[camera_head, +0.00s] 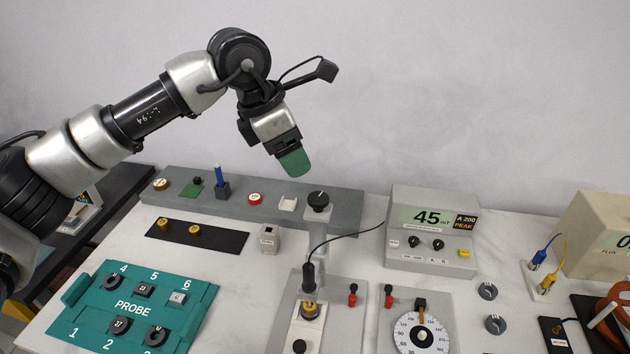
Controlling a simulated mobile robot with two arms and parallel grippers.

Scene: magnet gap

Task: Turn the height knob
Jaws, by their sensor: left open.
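A black round knob (318,201) with a small white mark sits at the top of a grey post, at the right part of the long grey shelf; it looks like the height knob. Below it, a probe with a black cable stands over a brass piece (310,309) on a pale plate. My left gripper (293,161) hangs above and a little left of the knob, clear of it, pointing down. It is open and empty; its green finger pad faces the camera and hides the other finger. My right gripper is out of view.
A meter reading 45 mT (432,230) stands right of the knob. A teal PROBE tray (130,310) lies at front left. A blue peg (219,178) stands upright on the grey shelf (340,223). A white dial (421,336) lies at front right.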

